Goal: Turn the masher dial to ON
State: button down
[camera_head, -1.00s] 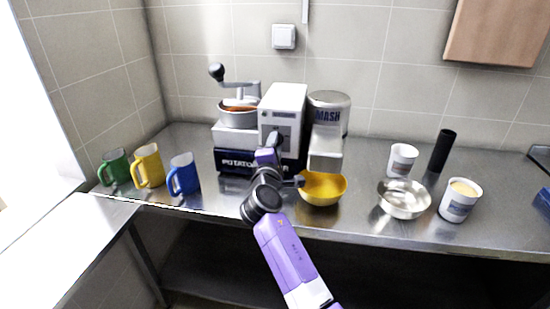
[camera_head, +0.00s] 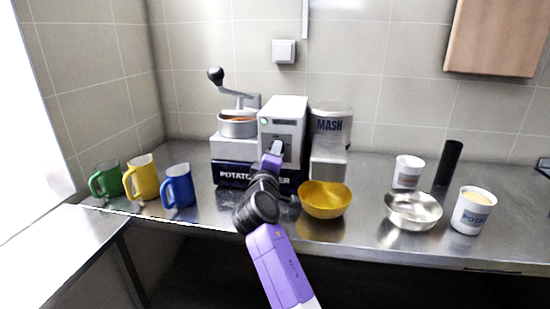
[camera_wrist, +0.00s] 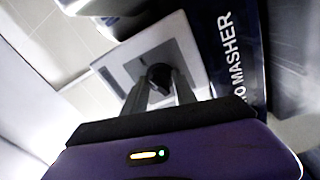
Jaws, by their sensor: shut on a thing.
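The potato masher (camera_head: 232,174) stands at the back of the steel counter, with a grey control box (camera_head: 283,108) on its front. In the wrist view the dial (camera_wrist: 159,74) is a small dark knob on a grey square plate (camera_wrist: 130,72) on the box's front. My gripper (camera_wrist: 160,86) is shut on the dial, one finger on each side. In the head view my gripper (camera_head: 276,152) reaches the lower front of the box and covers the dial. The dial's ON and OFF marks cannot be read.
Green (camera_head: 107,180), yellow (camera_head: 143,178) and blue (camera_head: 179,187) mugs stand at left. A yellow bowl (camera_head: 325,200) sits just right of my arm. Further right are a metal bowl (camera_head: 412,211), white tubs (camera_head: 474,211) and a black cylinder (camera_head: 448,163).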

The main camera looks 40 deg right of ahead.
jog(key=shift+f, duration=0.1)
jog(key=c, duration=1)
grip_release()
jog(key=shift+a, duration=0.1)
jog(key=v, duration=0.7)
jog(key=shift+s+a, duration=0.2)
jog(key=shift+s, duration=0.1)
